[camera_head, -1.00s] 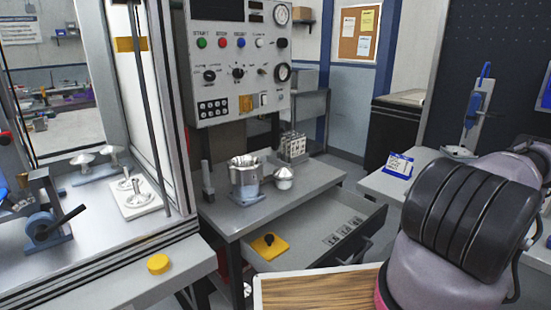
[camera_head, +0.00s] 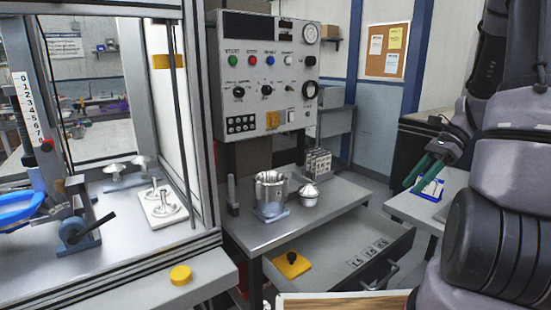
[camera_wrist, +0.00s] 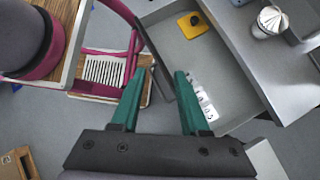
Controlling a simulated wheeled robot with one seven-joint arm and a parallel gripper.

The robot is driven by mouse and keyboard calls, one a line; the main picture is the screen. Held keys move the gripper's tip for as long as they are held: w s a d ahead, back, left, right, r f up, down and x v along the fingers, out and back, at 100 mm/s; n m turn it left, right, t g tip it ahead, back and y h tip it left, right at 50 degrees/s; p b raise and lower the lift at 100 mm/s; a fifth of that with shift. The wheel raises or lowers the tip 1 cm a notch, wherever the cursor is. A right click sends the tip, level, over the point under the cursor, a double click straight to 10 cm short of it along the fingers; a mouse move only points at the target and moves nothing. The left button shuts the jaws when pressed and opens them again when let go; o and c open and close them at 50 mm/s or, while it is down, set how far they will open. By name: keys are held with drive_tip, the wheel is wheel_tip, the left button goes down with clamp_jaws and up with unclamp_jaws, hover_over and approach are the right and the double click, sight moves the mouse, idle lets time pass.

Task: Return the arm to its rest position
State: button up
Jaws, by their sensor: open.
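My gripper (camera_head: 428,172) shows at the right in the head view, with green fingers pointing down and to the left. It is in front of the right-hand bench and overlaps the blue-and-white card holder in that picture. In the wrist view my gripper (camera_wrist: 155,95) has its two green fingers apart with nothing between them. Floor and the edge of an open drawer (camera_wrist: 232,88) show beyond the fingertips. My arm fills the right side of the head view, folded upward.
The open drawer (camera_head: 335,262) holds a yellow piece (camera_head: 291,263) and juts from the metal bench (camera_head: 245,232). A metal housing (camera_head: 270,190) and a domed part (camera_head: 309,196) stand on the bench. A control panel (camera_head: 268,75) is behind. A yellow button (camera_head: 180,275) sits at left.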

drive_tip(key=s+a+r+n+t+h, duration=0.2)
drive_tip(key=s+a+r+n+t, duration=0.1)
drive_tip(key=r, duration=0.4)
drive_tip(key=s+a+r+n+t+h, duration=0.2)
drive_tip(key=a+r+n+t, duration=0.1)
drive_tip(key=r+n, duration=0.3)
drive_tip(key=s+a+r+n+t+h, duration=0.1)
drive_tip(key=s+a+r+n+t, duration=0.1)
drive_tip(key=r, duration=0.6)
drive_tip(key=s+a+n, duration=0.1)
drive_tip(key=a+n, duration=0.1)
drive_tip(key=a, duration=0.1)
drive_tip(key=shift+s+n+t+h, duration=0.3)
drive_tip(key=shift+n+t+h, duration=0.1)
